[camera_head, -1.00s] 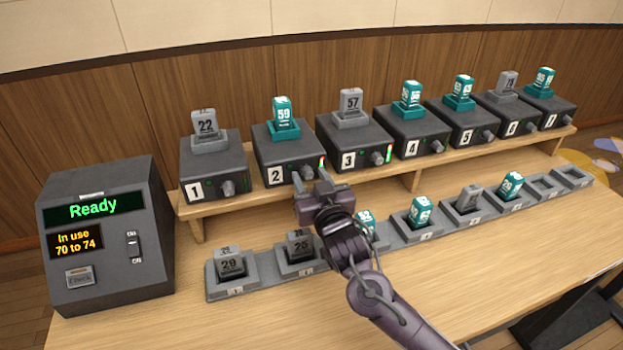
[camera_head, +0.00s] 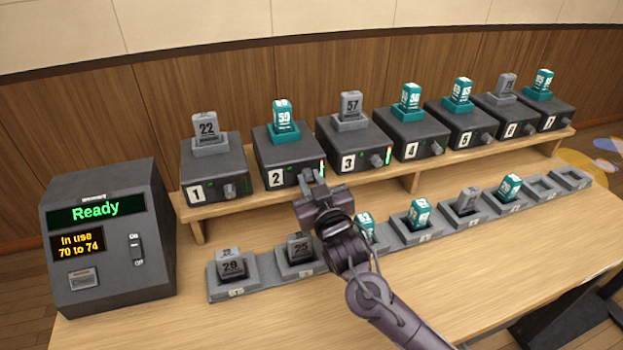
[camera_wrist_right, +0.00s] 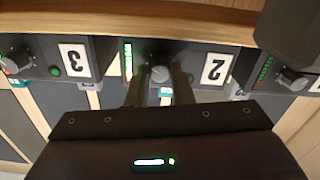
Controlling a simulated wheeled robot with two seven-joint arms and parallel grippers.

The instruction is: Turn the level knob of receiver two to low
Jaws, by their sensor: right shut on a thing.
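Receiver two (camera_head: 288,155) is a dark box with a white "2" plate and a teal pack marked 59 (camera_head: 283,118) on top. Its level knob (camera_wrist_right: 159,75) shows between my right fingers in the right wrist view, which sees the boxes upside down. My right gripper (camera_head: 312,184) is shut on the knob at the box's front. The level bar (camera_wrist_right: 128,62) beside the knob is lit along most of its length, mostly green. In the head view the fingers largely hide the knob. My left gripper is not in view.
Receivers one (camera_head: 213,170) and three (camera_head: 355,145) stand close on either side, with more to the right on the shelf. A row of holders (camera_head: 215,288) with packs lies below, under my right arm. A console (camera_head: 105,250) reading "Ready" stands at left.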

